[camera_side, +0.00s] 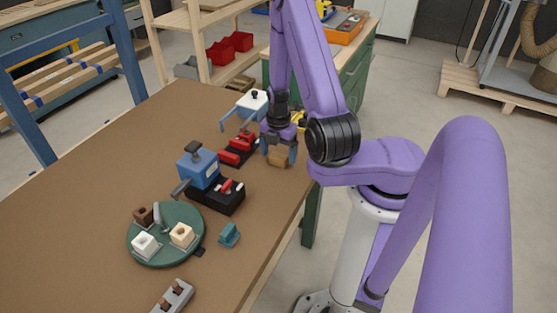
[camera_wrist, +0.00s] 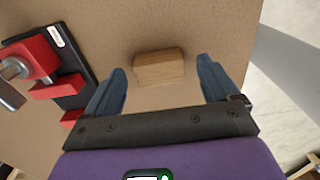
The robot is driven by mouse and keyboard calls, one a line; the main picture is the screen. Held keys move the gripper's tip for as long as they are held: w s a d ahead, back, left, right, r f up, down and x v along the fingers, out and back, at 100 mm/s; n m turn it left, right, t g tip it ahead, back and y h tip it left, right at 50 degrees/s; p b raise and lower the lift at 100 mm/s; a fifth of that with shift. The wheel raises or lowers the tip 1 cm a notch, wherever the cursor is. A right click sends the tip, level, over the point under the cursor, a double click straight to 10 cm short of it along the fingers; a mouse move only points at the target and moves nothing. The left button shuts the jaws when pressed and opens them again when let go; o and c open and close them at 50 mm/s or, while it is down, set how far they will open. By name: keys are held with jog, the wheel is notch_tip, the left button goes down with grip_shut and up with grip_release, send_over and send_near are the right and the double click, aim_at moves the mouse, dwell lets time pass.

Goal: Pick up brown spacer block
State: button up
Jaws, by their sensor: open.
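A brown wooden block (camera_wrist: 159,67), which looks like the spacer block, lies on the brown tabletop near its edge. In the side view the block (camera_side: 279,160) is partly covered by my gripper (camera_side: 280,151), which points down over it. In the wrist view my gripper (camera_wrist: 160,72) is open, with one blue finger on each side of the block. There are gaps between the block and both fingers, and nothing is held. I cannot tell how high the fingertips are above the table.
A red vise (camera_wrist: 62,80) on a black base stands close left of my gripper in the wrist view. A blue machine (camera_side: 200,167) and a green round plate (camera_side: 163,252) with small blocks stand nearer the side camera. The table's left part is clear.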

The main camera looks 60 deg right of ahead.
jog(key=shift+f, duration=0.8)
jog(key=c, duration=1.1)
jog(key=shift+r, duration=0.1)
jog(key=shift+c, duration=0.2)
